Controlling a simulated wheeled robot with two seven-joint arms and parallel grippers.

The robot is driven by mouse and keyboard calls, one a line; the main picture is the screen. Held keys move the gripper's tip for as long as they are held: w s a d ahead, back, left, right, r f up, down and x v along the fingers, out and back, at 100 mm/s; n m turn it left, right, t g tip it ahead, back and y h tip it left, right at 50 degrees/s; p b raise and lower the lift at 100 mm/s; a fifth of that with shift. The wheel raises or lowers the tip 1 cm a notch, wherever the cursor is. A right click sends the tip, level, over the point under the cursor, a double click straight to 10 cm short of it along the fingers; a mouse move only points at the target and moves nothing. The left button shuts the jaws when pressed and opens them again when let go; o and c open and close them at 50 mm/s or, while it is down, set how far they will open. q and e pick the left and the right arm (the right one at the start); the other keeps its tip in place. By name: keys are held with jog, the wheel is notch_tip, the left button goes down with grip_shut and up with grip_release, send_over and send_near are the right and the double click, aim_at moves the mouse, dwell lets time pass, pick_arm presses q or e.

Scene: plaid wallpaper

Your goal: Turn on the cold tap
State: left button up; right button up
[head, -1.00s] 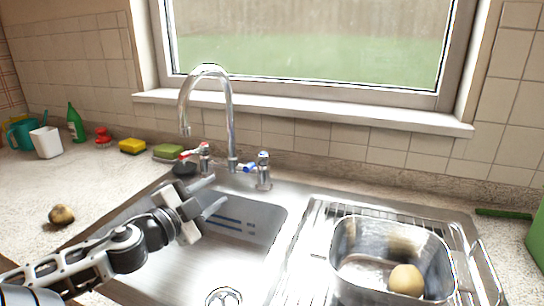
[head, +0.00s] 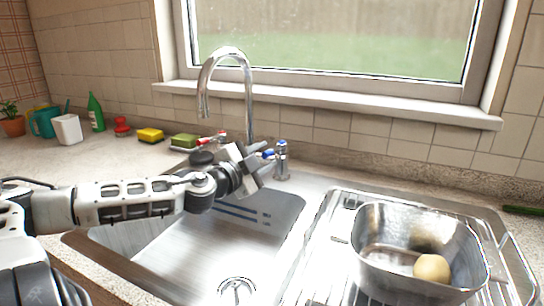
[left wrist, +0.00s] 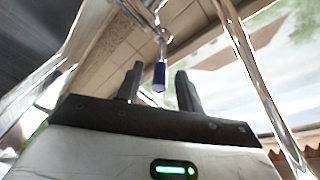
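The cold tap (head: 282,160) is a chrome post with a blue-marked top, right of the tall curved spout (head: 248,95). Its blue-tipped lever (head: 268,153) points left towards my left gripper (head: 264,161). The gripper is open, just left of the cold tap and in front of the spout base. In the left wrist view the blue lever tip (left wrist: 159,77) appears between the two separated dark fingers, with gaps on both sides. How deep it sits between them is unclear. The red-marked hot tap lever (head: 212,138) is behind my left wrist, partly hidden. My right gripper is out of view.
The steel sink basin (head: 190,262) lies below my left arm. A metal pan (head: 370,240) holding a potato (head: 432,268) stands on the drainer at right. Sponges (head: 150,135) and a green bottle (head: 95,112) stand on the left counter. The window sill (head: 330,110) runs behind.

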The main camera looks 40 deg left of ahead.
aim_at(271, 152)
pick_arm(q)
jog(key=shift+w+r, duration=0.1)
jog(key=shift+w, duration=0.5)
jog(key=shift+w+a+r, duration=0.1)
jog(key=shift+w+a, duration=0.05)
jog(key=shift+w, duration=0.1)
jog(key=shift+w+a, duration=0.15)
jog(key=shift+w, duration=0.35)
jog(key=shift+w+p, duration=0.35)
jog(key=shift+w, duration=0.25)
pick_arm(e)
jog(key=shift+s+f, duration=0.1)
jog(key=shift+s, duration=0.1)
pick_arm(q)
jog(key=shift+f, duration=0.2)
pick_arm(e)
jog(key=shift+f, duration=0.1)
